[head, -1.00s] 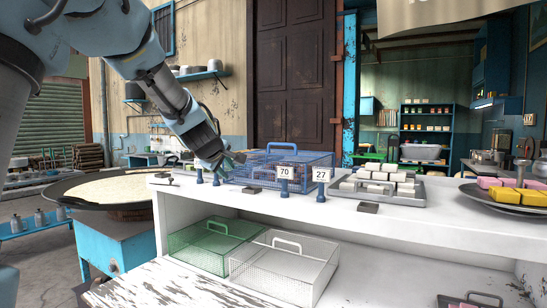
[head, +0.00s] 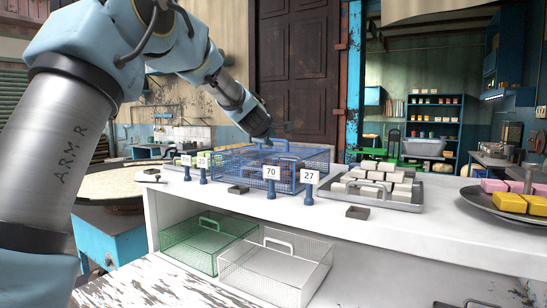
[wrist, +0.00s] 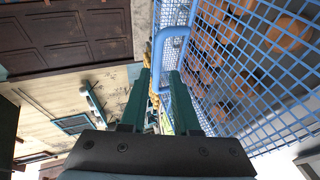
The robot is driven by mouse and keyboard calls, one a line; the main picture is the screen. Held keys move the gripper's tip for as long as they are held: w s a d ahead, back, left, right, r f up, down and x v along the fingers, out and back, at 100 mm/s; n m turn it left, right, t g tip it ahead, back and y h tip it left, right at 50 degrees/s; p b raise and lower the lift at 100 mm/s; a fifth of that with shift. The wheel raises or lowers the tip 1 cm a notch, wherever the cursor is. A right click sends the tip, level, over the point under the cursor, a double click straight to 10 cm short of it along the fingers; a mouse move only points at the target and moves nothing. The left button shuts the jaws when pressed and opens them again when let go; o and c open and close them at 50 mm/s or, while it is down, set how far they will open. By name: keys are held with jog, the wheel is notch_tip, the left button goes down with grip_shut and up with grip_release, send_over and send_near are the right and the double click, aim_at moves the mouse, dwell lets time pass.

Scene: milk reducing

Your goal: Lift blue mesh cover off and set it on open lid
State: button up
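The blue mesh cover (head: 240,163) lies on the white counter in the head view, with its blue handle on top. In the wrist view the blue mesh (wrist: 245,65) fills the right side, with brown round pieces behind it. More blue mesh (head: 318,158) extends at the back right; I cannot tell whether it is the open lid. My gripper (head: 270,141) is right at the handle, above the mesh. In the wrist view my gripper (wrist: 159,75) is open, its fingers apart around the blue handle (wrist: 170,32), with a gap left. The fingertips are partly hidden in the head view.
Number signs (head: 271,174) stand along the counter's front. A tray of white blocks (head: 385,206) is to the right, with a plate of coloured blocks (head: 500,207) beyond. Green (head: 195,245) and white (head: 270,272) mesh covers lie on the shelf below.

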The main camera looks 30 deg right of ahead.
aim_at(273, 140)
jog(key=p+x, duration=0.1)
jog(key=x, duration=0.1)
jog(key=p+x, duration=0.1)
jog(key=x, duration=0.1)
jog(key=shift+w+d+r+p, duration=0.15)
jog(key=shift+w+p, duration=0.15)
jog(key=shift+w+d, duration=0.2)
jog(key=shift+w, duration=0.05)
grip_shut()
dwell(1.1)
